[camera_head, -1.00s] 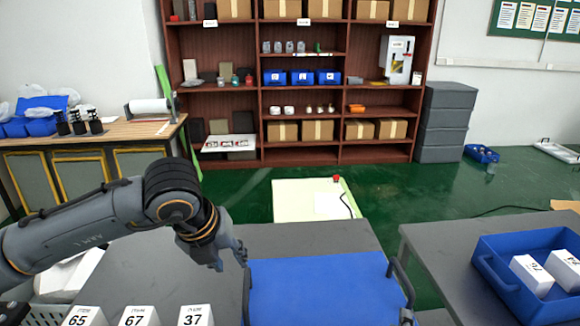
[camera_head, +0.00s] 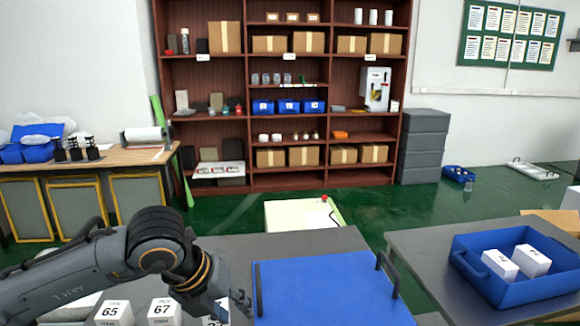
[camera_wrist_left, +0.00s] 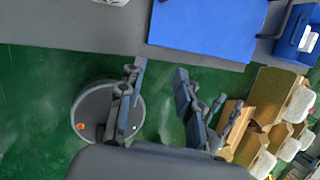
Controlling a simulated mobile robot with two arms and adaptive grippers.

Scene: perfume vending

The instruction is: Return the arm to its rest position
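My left arm comes in from the left in the head view, bent, with its left gripper (camera_head: 236,304) low by the left edge of a blue tray (camera_head: 330,285). In the left wrist view the gripper's two fingers (camera_wrist_left: 160,74) are spread apart with nothing between them. The blue tray also shows at the top of that view (camera_wrist_left: 208,25). Whether the gripper touches the tray or table cannot be told. My right gripper is in neither view.
White numbered boxes (camera_head: 112,312) stand near the arm on the grey table (camera_head: 290,243). A blue bin (camera_head: 520,288) with two white boxes sits on the right table (camera_head: 430,245). A shelf (camera_head: 290,180) stands behind, with green floor (camera_head: 370,210) between.

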